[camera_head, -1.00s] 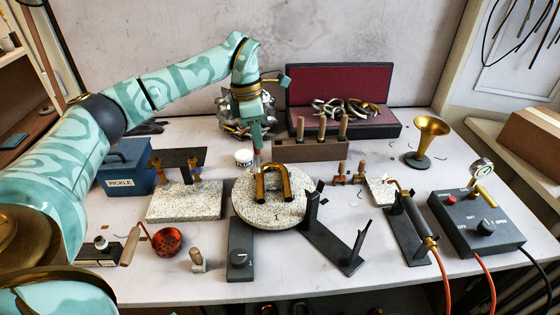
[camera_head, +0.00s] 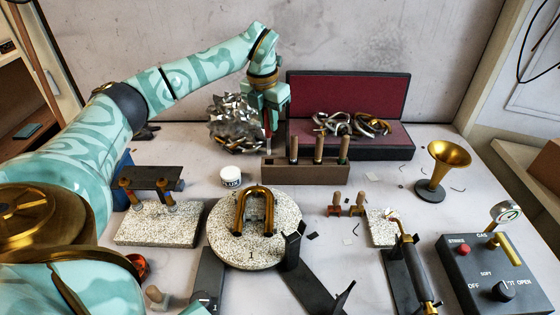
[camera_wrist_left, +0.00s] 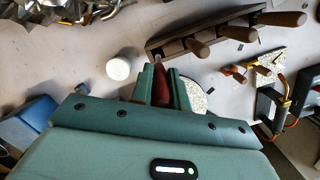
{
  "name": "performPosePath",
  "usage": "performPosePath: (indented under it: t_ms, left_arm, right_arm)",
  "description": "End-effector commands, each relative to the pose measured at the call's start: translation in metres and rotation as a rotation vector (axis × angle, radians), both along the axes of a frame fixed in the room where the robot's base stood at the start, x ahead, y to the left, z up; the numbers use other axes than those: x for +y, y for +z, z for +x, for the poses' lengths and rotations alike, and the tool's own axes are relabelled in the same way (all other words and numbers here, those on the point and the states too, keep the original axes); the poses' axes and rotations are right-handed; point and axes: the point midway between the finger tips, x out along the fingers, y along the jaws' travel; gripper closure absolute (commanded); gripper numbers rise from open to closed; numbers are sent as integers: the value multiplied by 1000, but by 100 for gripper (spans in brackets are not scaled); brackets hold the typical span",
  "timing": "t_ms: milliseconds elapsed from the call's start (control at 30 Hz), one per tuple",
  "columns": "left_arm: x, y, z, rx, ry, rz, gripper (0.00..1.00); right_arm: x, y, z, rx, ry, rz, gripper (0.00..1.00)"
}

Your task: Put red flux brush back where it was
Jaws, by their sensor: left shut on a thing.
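My left gripper (camera_head: 267,115) is shut on the red flux brush (camera_head: 268,133), which hangs down at the left end of the brown brush rack (camera_head: 300,173). In the left wrist view the brush's dark red part (camera_wrist_left: 161,84) shows between the fingers, and the rack (camera_wrist_left: 190,36) lies beyond it. I cannot tell whether the brush touches the rack or is in a slot. Several wooden-handled brushes (camera_head: 319,149) stand upright in the rack, leaving its left end free of handles. My right gripper is not in view.
A white jar (camera_head: 231,176) stands left of the rack. Crumpled metal (camera_head: 236,122) and an open red-lined case (camera_head: 349,97) stand behind it. The round stone block (camera_head: 222,238) with a brass bend is in front. A brass horn (camera_head: 446,157) stands right.

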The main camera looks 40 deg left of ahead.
Motion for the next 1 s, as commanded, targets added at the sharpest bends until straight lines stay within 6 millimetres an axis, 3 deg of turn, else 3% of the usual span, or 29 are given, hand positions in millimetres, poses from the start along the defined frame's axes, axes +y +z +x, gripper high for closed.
performPosePath:
  t_ms: [100,267,533,933,967,1000]
  left_arm:
    - [0,-33,-1,9,-1,1,100]
    - [0,-55,-1,5,-1,1,100]
    - [0,-90,-1,7,-2,0,100]
    - [0,-95,-1,3,-1,1,100]
    - [0,-96,-1,3,-1,1,78]
    - [0,-95,-1,3,-1,1,67]
  right_arm:
    - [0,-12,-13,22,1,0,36]
    - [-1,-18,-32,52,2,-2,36]
    - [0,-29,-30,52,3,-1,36]
    - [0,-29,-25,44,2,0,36]
    - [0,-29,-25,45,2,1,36]
    - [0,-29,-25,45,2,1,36]
